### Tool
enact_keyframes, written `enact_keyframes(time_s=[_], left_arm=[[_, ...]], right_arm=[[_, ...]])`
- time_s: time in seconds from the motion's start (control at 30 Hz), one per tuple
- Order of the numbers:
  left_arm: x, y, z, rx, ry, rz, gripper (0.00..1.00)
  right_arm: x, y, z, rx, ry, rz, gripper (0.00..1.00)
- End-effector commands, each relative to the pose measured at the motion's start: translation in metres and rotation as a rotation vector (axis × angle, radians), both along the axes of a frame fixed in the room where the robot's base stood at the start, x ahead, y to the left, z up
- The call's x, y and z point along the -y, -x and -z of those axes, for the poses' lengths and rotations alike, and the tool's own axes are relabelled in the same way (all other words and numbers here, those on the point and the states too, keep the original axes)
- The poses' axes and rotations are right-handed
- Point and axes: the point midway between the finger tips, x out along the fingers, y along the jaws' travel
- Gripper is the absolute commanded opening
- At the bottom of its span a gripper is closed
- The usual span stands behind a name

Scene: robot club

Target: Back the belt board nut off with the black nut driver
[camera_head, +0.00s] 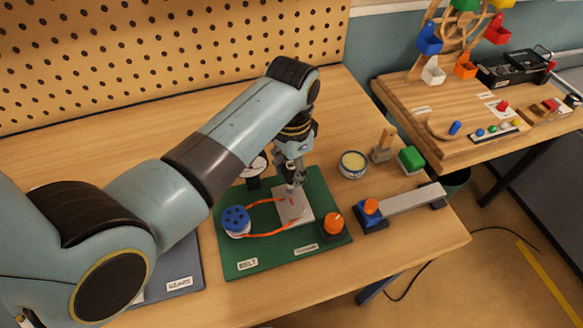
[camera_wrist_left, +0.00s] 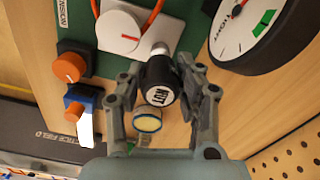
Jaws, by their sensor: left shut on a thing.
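The green belt board (camera_head: 270,263) lies on the wooden table, with a blue pulley (camera_head: 236,220), an orange belt (camera_head: 264,234) and a pale plate (camera_head: 305,210). My left gripper (camera_head: 293,177) is above the plate. In the left wrist view, my left gripper (camera_wrist_left: 160,85) is shut on the black nut driver (camera_wrist_left: 158,78), whose end is marked NUT. The driver's silver socket (camera_wrist_left: 160,48) points at the plate's edge beside a white disc (camera_wrist_left: 119,31) with a red mark. The nut is hidden, and I cannot tell whether the socket is on it. My right gripper is out of view.
A dial gauge (camera_wrist_left: 262,30) stands close beside the driver. An orange knob (camera_head: 333,221) sits on the board's right corner. A blue block with a grey bar (camera_head: 412,199), a round yellow-topped tin (camera_head: 353,164) and a green block (camera_head: 411,158) stand to the right. A pegboard (camera_head: 170,50) is behind.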

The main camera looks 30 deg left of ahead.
Motion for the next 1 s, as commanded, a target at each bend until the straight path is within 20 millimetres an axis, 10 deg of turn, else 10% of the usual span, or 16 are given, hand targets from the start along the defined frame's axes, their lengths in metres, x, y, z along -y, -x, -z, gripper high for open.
enact_keyframes(time_s=[0.23,0.7,1.0], left_arm=[[0.0001,0.0,0.0,0.0,0.0,-0.061,0.0],[-0.0001,0.0,-0.0009,0.0,-0.001,-0.91,0.0],[-0.0005,0.0001,-0.001,0.0,-0.002,-1.105,0.0]], right_arm=[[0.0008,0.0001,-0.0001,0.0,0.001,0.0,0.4],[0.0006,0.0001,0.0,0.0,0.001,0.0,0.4],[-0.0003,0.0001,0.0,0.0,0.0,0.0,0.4]])
